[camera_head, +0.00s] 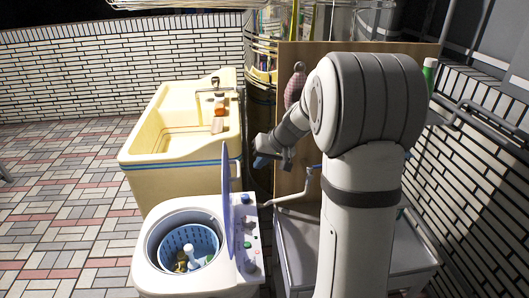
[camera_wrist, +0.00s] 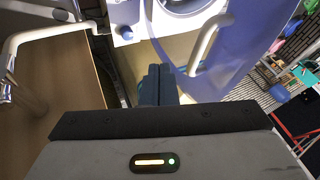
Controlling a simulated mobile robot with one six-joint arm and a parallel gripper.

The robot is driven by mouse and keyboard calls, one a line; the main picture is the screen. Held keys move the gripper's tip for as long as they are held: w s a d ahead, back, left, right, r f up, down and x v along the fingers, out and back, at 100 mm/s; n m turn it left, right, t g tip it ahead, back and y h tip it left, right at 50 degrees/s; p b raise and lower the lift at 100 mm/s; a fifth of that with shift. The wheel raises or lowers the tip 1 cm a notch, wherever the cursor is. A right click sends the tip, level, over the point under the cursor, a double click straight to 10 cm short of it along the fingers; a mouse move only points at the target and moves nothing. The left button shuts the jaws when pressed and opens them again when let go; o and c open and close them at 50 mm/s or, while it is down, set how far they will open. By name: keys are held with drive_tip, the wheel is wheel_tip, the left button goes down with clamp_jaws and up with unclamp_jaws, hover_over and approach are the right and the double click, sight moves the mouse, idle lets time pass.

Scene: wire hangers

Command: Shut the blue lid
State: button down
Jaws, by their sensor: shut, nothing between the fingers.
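The blue lid (camera_head: 227,195) stands upright, seen nearly edge-on, at the right of the round opening of a white washing machine (camera_head: 158,284). In the wrist view the lid (camera_wrist: 248,45) fills the upper right as a broad blue panel.
A blue basket (camera_head: 176,243) with several bottles sits inside the machine. A cream sink (camera_head: 150,160) stands behind it. A wooden board (camera_head: 290,120) and pipes are close to my arm. The tiled floor at left is clear.

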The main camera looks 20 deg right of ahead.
drive_tip(key=shift+w+a+f+p, duration=0.15)
drive_tip(key=shift+a, duration=0.8)
drive_tip(key=shift+w+a+f+p, duration=0.1)
drive_tip(key=shift+w+a+p, duration=0.05)
drive_tip(key=shift+a, duration=0.8)
